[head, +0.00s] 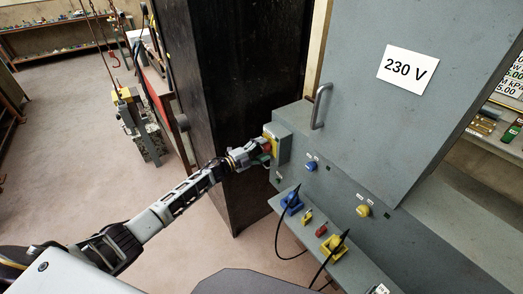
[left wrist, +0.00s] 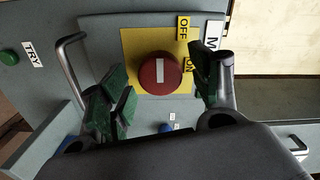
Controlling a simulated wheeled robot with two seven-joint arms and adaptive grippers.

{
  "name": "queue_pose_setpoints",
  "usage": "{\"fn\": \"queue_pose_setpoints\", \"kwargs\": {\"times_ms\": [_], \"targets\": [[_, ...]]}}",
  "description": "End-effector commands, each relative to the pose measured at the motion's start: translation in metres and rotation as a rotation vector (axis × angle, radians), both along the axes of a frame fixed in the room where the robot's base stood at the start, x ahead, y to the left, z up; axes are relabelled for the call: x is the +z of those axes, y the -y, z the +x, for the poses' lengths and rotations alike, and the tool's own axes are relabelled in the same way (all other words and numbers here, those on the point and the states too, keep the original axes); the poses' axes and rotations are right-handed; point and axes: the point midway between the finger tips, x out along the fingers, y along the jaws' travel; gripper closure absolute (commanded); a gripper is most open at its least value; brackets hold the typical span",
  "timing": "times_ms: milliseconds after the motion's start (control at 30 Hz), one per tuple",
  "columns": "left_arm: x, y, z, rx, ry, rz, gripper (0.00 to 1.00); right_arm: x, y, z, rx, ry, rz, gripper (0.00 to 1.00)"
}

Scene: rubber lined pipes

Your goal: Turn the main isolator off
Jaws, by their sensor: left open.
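The main isolator is a round red knob (left wrist: 160,74) with a white bar, on a yellow plate (left wrist: 128,40) on the grey cabinet. In the left wrist view the bar runs up and down the picture. The OFF label (left wrist: 183,27) is above right of the knob, and the ON label (left wrist: 190,67) is at its right, partly covered by a finger. My left gripper (head: 263,151) is at the isolator in the head view. In the left wrist view it is open, its green-padded fingers on either side of the knob with visible gaps. My right gripper is not in view.
The cabinet door (head: 408,112) carries a 230 V sign (head: 408,70) and a metal handle (head: 320,106). Below are a blue knob (head: 311,166), a yellow knob (head: 363,211) and a shelf with coloured plugs and cables (head: 333,247). A dark panel (head: 225,110) stands beside the isolator.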

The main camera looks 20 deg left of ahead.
Motion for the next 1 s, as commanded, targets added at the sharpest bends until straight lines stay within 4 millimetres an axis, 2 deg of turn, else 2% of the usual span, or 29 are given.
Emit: {"fn": "queue_pose_setpoints", "kwargs": {"times_ms": [267, 1000], "targets": [[-0.001, -0.008, -0.010, 0.001, -0.001, 0.001, 0.37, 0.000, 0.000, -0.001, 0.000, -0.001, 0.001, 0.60], [-0.001, -0.051, -0.065, 0.001, -0.002, 0.002, 0.37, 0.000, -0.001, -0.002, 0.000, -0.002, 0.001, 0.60]]}}
